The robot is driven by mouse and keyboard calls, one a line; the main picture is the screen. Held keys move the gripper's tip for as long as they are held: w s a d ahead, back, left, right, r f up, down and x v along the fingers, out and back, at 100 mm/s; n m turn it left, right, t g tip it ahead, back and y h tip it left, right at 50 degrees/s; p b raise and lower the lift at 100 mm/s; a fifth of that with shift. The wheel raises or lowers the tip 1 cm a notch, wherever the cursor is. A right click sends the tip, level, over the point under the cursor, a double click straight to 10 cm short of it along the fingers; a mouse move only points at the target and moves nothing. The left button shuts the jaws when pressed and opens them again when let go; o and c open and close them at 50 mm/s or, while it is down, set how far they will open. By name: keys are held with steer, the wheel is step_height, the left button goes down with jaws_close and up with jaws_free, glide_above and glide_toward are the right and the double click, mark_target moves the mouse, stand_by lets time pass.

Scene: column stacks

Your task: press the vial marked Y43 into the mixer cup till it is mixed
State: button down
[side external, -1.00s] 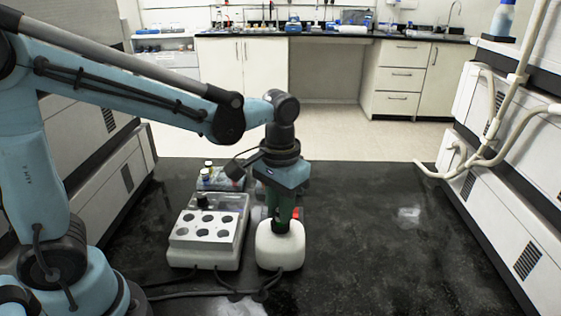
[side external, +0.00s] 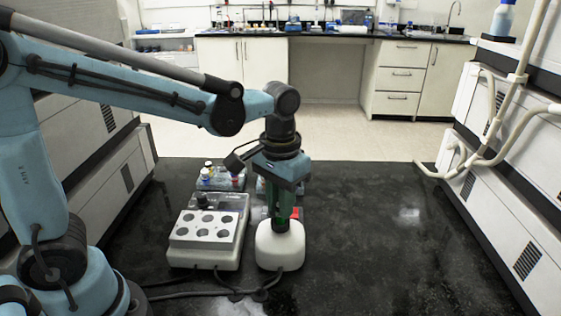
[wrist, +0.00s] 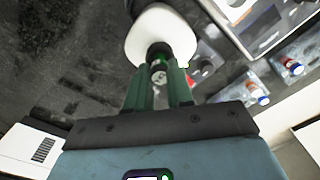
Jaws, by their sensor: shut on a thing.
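My gripper (side external: 280,221) points straight down over the white mixer (side external: 279,250), its green fingers shut on a small vial. In the wrist view the gripper (wrist: 158,66) has the vial's round grey-white cap (wrist: 158,76) between its fingers. The cap's marking is too small to read. The vial's lower part is hidden by the fingers and the dark mixer cup (wrist: 158,51). The cup sits on top of the white mixer (wrist: 178,30), in line with the vial. I cannot tell whether the vial is pressing on the cup.
A grey block with several empty round holes (side external: 208,232) stands just left of the mixer. Behind it is a rack (side external: 220,184) with several capped vials. A red item (side external: 296,212) lies behind the mixer. Cables run along the front. The bench to the right is clear.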

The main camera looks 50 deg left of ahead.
steer(key=shift+r, duration=2.35)
